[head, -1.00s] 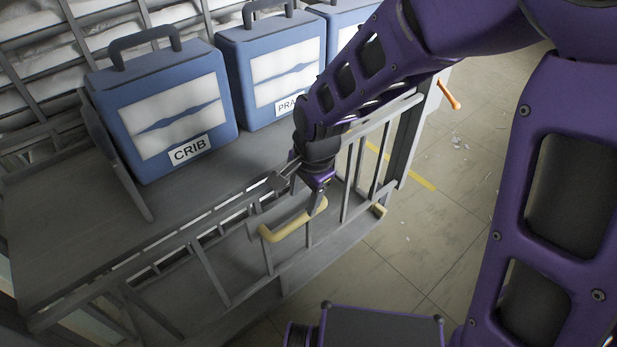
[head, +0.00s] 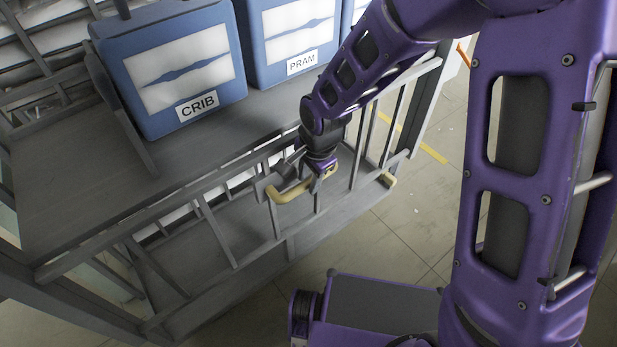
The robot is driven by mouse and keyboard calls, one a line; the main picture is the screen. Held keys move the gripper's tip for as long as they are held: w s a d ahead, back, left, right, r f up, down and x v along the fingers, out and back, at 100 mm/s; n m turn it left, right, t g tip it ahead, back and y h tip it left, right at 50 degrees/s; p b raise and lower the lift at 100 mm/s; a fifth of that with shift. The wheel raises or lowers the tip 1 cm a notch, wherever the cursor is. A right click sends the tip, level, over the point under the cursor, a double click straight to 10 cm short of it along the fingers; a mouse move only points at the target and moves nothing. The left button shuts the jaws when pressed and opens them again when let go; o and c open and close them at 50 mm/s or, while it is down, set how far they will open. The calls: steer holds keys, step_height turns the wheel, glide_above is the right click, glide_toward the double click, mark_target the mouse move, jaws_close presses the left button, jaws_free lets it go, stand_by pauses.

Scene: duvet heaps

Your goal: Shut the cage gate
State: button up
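The cage gate (head: 215,232) is a grey barred panel across the front of the cage, below the shelf with the blue cases. My wrist and forearm hide part of the bars behind.
A blue case labelled CRIB (head: 170,65) and another labelled PRAM (head: 291,40) stand on the grey shelf (head: 90,190). An orange handle (head: 463,53) shows at the upper right. Tiled floor (head: 410,225) with a yellow stripe is open to the right of the cage.

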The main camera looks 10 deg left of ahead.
jaws_close()
stand_by(1.1)
